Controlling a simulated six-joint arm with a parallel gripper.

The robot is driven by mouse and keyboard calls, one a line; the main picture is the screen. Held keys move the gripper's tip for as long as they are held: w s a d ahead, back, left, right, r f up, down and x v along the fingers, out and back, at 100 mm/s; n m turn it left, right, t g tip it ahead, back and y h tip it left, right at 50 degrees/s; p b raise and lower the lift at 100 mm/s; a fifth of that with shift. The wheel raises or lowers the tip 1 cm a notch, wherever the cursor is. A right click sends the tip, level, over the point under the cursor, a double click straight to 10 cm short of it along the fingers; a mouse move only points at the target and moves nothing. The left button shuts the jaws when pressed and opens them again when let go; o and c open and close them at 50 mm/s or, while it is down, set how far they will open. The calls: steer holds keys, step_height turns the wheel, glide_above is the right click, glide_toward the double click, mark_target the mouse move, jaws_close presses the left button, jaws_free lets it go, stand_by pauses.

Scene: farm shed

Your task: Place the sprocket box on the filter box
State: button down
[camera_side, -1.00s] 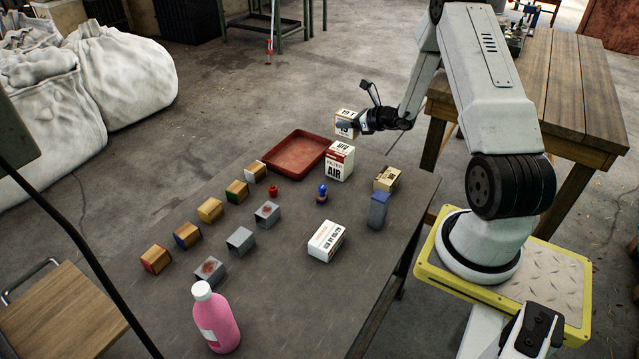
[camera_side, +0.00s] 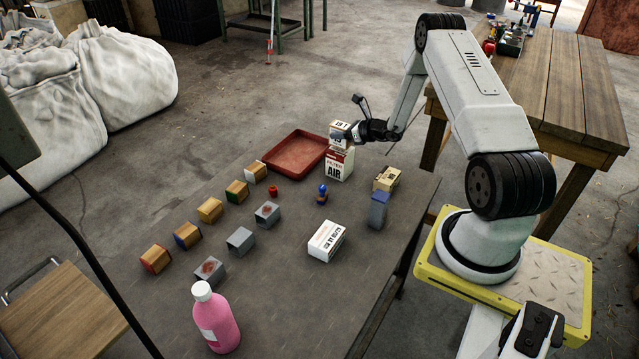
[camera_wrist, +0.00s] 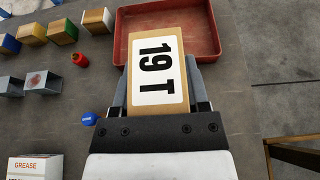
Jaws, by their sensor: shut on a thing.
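The sprocket box (camera_side: 339,129) is a small tan carton with a white label; "19 T" reads on it in the wrist view (camera_wrist: 156,70). My gripper (camera_side: 352,132) is shut on it, with a finger on each side (camera_wrist: 158,88). The filter box (camera_side: 340,165) is a white and red carton marked "FILTER AIR", upright on the table. The sprocket box is directly above the filter box in the side view, at or very near its top; I cannot tell if they touch. The filter box is hidden in the wrist view.
A red tray (camera_side: 284,158) lies beside the filter box. A yellowish box (camera_side: 386,179), a blue-grey container (camera_side: 378,210), a blue-topped piece (camera_side: 322,194) and a white grease box (camera_side: 326,240) stand nearby. Several small blocks and a pink bottle (camera_side: 216,320) occupy the left and front.

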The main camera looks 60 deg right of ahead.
steer(key=shift+f, duration=0.65)
steer(key=shift+f, duration=0.1)
steer(key=shift+c, duration=0.4)
jaws_free()
steer(key=shift+f, duration=0.1)
steer(key=shift+s+r, duration=0.15)
steer(key=shift+r, duration=0.05)
steer(key=shift+s+r, duration=0.3)
steer(key=shift+s, duration=0.3)
steer(key=v, duration=0.6)
